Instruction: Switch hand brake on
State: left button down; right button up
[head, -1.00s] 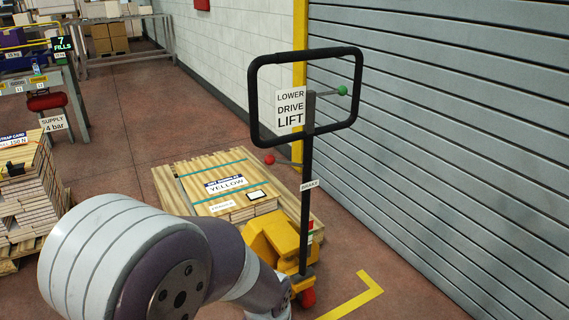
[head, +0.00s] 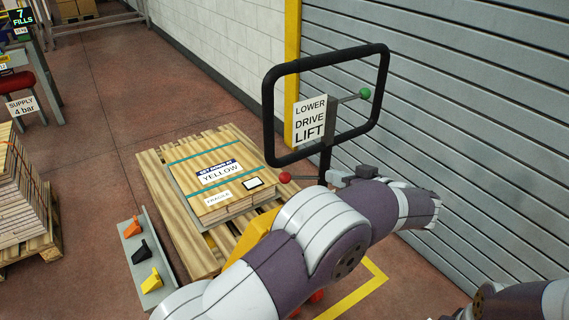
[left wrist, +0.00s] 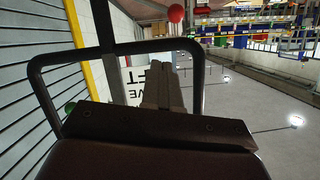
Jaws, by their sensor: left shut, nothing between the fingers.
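The hand brake lever is a thin rod with a red ball (head: 285,177) at its end, low on the black post of the pallet truck. The ball also shows at the top of the left wrist view (left wrist: 176,13). My left gripper (head: 337,177) is beside the post, just right of the ball in the head view, with its fingers shut and empty. In the left wrist view the shut fingers (left wrist: 163,85) appear below the ball, apart from it in the picture. Whether they touch the rod cannot be told. My right gripper is out of view.
The black loop handle (head: 267,115) rises above my left gripper, with a LOWER/DRIVE/LIFT sign (head: 310,121) and a green-ended lever (head: 364,93). A loaded wooden pallet (head: 152,172) lies to the left. A grey shutter (head: 480,110) stands close on the right.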

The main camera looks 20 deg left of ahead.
pick_arm(q)
jog(key=s, duration=0.1)
send_near(287, 173)
jog(key=w+a+r, duration=0.1)
jog(key=w+a, duration=0.2)
jog(key=f, duration=0.1)
jog(key=a+f, duration=0.1)
jog(key=f, duration=0.1)
jog(key=shift+w+a+m+y+b, duration=0.25)
jog(key=shift+a+m+y+b, duration=0.05)
jog(key=shift+b, duration=0.05)
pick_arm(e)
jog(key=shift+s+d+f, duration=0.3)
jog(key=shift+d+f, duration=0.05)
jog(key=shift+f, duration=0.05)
